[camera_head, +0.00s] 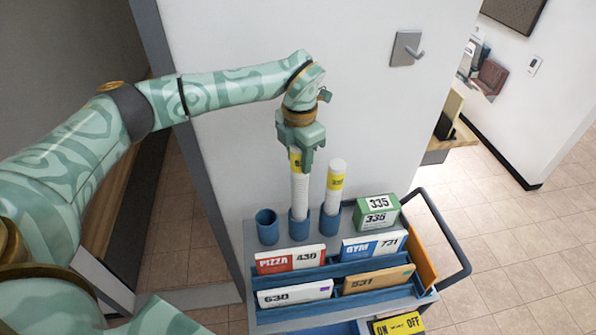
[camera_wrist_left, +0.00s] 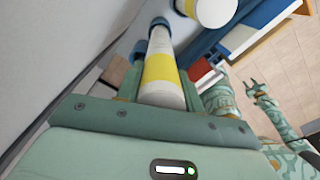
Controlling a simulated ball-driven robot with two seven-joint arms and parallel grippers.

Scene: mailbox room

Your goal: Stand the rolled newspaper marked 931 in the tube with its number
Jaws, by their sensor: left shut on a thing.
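My left gripper (camera_head: 300,160) is shut on the upper part of a white rolled newspaper (camera_head: 299,193) with a yellow band. The roll is about upright, and its lower end meets the mouth of the middle blue tube (camera_head: 299,230); it seems to be inside. In the left wrist view the roll (camera_wrist_left: 160,68) runs between my fingers. A second yellow-banded roll (camera_head: 335,185) stands in the right blue tube (camera_head: 329,226). The left blue tube (camera_head: 267,227) looks empty. I cannot read the numbers on the rolls or tubes. A patterned arm of mine (camera_wrist_left: 262,95) shows blurred in the left wrist view.
The tubes sit at the back of a grey cart against a white wall. In front are a green 335 box (camera_head: 377,212), PIZZA 430 (camera_head: 290,259), GYM 731 (camera_head: 373,245), 630 (camera_head: 295,293) and 531 (camera_head: 378,280). A dark handle (camera_head: 447,234) rims the right side.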

